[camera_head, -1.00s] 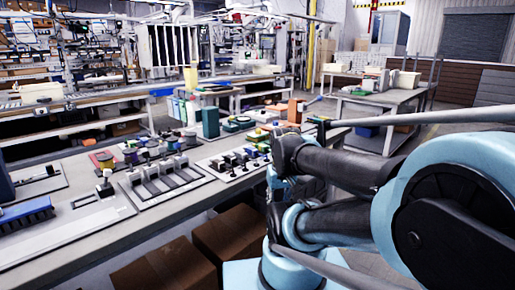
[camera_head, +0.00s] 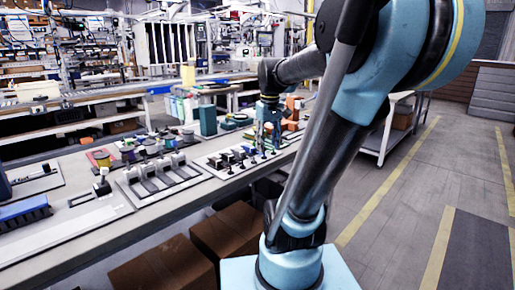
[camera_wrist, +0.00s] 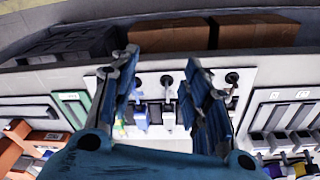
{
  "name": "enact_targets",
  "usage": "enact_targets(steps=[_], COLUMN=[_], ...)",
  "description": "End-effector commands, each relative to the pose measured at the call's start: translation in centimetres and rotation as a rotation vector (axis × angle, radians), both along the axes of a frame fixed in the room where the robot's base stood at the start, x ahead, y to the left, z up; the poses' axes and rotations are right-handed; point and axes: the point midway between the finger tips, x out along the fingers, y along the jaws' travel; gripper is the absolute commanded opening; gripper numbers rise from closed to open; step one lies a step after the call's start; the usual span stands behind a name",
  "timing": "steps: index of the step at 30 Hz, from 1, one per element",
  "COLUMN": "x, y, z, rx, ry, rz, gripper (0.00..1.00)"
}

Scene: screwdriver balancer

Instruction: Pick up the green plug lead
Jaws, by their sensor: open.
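A white panel (camera_wrist: 262,76) on the bench holds a row of plug leads with black round ends, including a blue-grey one (camera_wrist: 141,118) and a pale one (camera_wrist: 168,118) between my fingers in the wrist view. A small yellow-green piece (camera_wrist: 118,128) shows beside my left finger, mostly hidden; I cannot tell whether it is the green plug lead. My gripper (camera_wrist: 165,65) is open and empty, its blue fingers over the panel. In the head view, my gripper (camera_head: 268,140) points down at the right end of the same panel (camera_head: 222,168).
A panel with grey switches (camera_head: 158,178) lies left of the plug panel. A dark green block (camera_head: 208,121) and orange blocks (camera_head: 292,106) stand behind. An orange part (camera_wrist: 12,148) is near the gripper's left side. Brown boxes (camera_head: 228,230) sit below the bench front edge.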

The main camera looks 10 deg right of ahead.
Motion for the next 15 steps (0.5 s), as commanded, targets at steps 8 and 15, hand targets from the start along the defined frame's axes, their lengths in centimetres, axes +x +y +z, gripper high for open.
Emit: enact_targets(steps=[8,15], x=[8.7,15.8], y=[0.1,0.1], z=[5.5,8.5], rx=[-0.011,-0.015], ry=[0.045,0.08], rz=[0.139,0.253], gripper=[0.43,0.43])
